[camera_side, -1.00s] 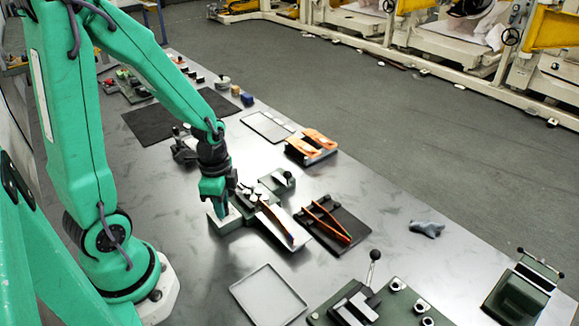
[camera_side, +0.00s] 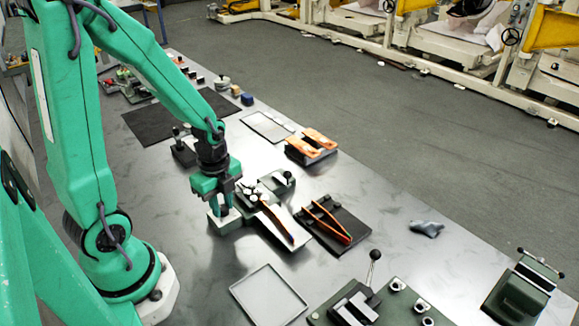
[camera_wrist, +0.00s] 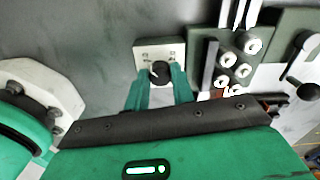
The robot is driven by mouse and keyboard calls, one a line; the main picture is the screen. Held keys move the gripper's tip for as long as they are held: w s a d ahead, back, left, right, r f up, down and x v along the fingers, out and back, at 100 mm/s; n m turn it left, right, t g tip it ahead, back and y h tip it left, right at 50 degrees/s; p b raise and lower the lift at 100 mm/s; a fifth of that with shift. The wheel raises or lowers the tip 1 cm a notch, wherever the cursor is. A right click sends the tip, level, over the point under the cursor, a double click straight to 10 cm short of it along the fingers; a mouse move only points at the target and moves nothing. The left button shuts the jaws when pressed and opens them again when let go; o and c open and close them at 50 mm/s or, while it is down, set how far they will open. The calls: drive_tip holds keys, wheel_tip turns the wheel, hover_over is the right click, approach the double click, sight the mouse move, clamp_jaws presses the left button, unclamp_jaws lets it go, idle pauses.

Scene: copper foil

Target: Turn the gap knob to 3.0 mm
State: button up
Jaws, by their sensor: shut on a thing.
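The gap knob (camera_wrist: 160,72) is a small round black knob with a light mark on its rim, on a pale-faced block. The block (camera_side: 224,225) stands on the metal table in the side view, and its pale face (camera_wrist: 146,48) shows in the wrist view. My gripper (camera_side: 223,208) points down over the block. In the wrist view its two green fingers (camera_wrist: 160,84) sit on either side of the knob, shut on it. The scale marks are too small to read, so I cannot tell the setting. In the side view the fingers hide the knob.
Right beside the block is a green fixture with several pale rollers (camera_wrist: 227,60) and a sloping chute (camera_side: 284,226). A dark plate with orange strips (camera_side: 333,222) lies further right. An empty shallow tray (camera_side: 268,296) lies in front. Bare table lies between.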

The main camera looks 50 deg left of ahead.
idle(0.3)
drive_tip(key=o, duration=1)
drive_tip(key=shift+r, duration=0.15)
drive_tip(key=shift+r, duration=3.8)
drive_tip(key=shift+r, duration=0.1)
drive_tip(key=r+n, duration=0.1)
wheel_tip(320, 180, up, 6)
drive_tip(key=n+t, duration=0.3)
drive_tip(key=n, duration=0.4)
hover_over(224, 208)
drive_tip(key=d, duration=0.3)
wheel_tip(224, 208, up, 6)
drive_tip(key=s+d+n+t, duration=0.2)
drive_tip(key=n, duration=0.6)
drive_tip(key=shift+s+d+f+t, duration=0.2)
drive_tip(key=shift+s+d+t, duration=0.05)
drive_tip(key=shift+s+t, duration=0.1)
